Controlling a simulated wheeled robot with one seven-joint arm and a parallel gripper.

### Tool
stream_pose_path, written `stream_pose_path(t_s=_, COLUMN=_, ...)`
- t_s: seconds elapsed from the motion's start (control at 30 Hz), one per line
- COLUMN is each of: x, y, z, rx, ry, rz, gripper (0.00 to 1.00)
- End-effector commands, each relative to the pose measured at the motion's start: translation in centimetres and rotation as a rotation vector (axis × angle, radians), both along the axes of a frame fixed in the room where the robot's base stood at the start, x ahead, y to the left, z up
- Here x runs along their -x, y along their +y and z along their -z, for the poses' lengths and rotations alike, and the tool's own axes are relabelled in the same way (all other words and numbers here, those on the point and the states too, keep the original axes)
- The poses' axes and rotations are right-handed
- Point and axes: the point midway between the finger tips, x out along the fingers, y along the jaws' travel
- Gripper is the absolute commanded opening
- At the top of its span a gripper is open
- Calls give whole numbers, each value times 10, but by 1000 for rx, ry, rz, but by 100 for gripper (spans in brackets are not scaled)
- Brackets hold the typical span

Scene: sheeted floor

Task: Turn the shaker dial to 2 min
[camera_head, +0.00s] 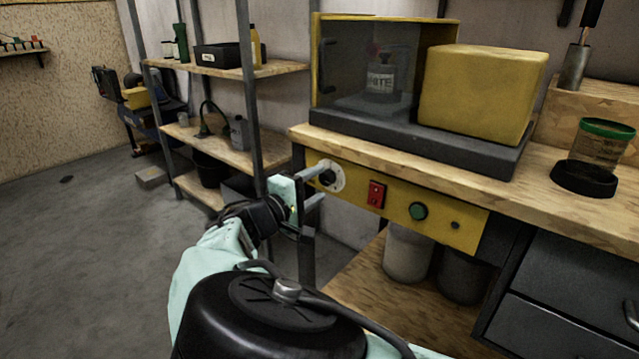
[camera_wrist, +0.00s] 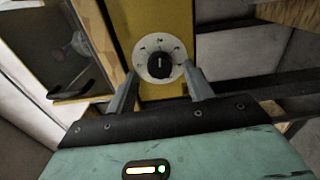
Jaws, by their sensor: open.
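The shaker dial (camera_wrist: 159,66) is a black knob on a pale round scale plate with dark marks, set in a yellow panel (camera_head: 445,213). In the head view the dial (camera_head: 328,177) is at the panel's left end, partly hidden by a finger. In the wrist view the knob's light pointer line stands near vertical; the marks are too small to read. My gripper (camera_wrist: 160,90) is open, with one finger on each side of the dial plate. It also shows in the head view (camera_head: 318,184). I cannot tell whether the fingers touch the knob.
Right of the dial are a red switch (camera_head: 376,194) and a green button (camera_head: 418,211). Above, the shaker housing with a dark clear window (camera_head: 368,80) and a yellow block (camera_head: 480,95) sits on the wooden bench (camera_head: 400,150). Open floor lies further left.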

Motion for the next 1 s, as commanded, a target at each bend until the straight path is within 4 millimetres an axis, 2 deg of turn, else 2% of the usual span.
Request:
stream_pose_path(t_s=0.4, x=77, y=61, z=0, rx=-1, ry=1, rz=-4, gripper=52)
stream_pose_path(t_s=0.6, x=106, y=83, z=0, rx=-1, ry=2, rz=-2, gripper=52)
stream_pose_path(t_s=0.8, x=120, y=93, z=0, rx=0, ry=0, rz=0, gripper=52)
stream_pose_path(t_s=1.0, x=122, y=95, z=0, rx=1, ry=1, rz=0, gripper=52)
